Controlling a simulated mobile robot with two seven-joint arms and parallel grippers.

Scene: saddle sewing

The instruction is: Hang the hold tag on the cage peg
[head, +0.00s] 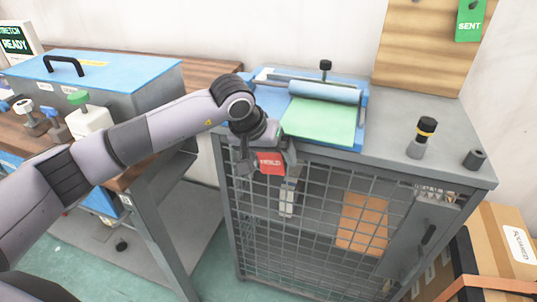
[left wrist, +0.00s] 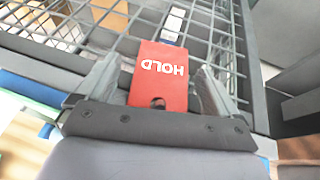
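The red hold tag (head: 271,162) is in front of the upper mesh of the cage (head: 325,235), with its lettering upright in the head view. In the left wrist view the tag (left wrist: 160,75) lies between my left gripper's fingers, with its holed end toward the palm. My left gripper (head: 268,165) is open, with a finger on each side of the tag. In the left wrist view, narrow gaps show between the tag and the fingers (left wrist: 160,80). I cannot make out the cage peg or whether the tag hangs on it. My right gripper is out of view.
A green SENT tag (head: 470,20) hangs on a wooden board. Cardboard boxes (head: 500,245) stand at right.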

